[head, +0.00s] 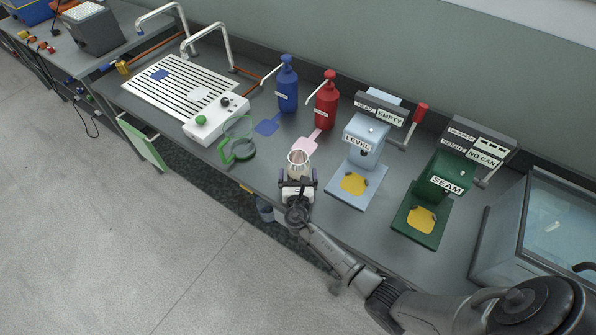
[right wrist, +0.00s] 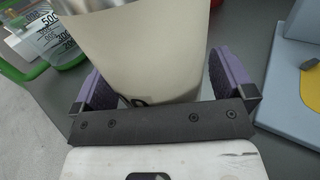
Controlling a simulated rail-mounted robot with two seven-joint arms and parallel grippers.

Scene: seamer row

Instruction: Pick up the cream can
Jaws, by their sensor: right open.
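The cream can (head: 299,160) stands upright on the grey bench in the head view, near the bench's front edge, with its open top showing. In the right wrist view the cream can (right wrist: 150,50) fills the middle, between two purple finger pads. My right gripper (head: 298,179) is open around the can; in the right wrist view its fingers (right wrist: 160,85) stand on either side, with a visible gap at the right finger. The can's base is hidden in the head view by the gripper. My left gripper is not in view.
A green-handled measuring jug (head: 238,150) stands left of the can. A light blue machine labelled LEVEL (head: 362,140) and a green one labelled SEAM (head: 440,185) stand to the right. Blue (head: 287,85) and red (head: 327,102) pump bottles stand behind.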

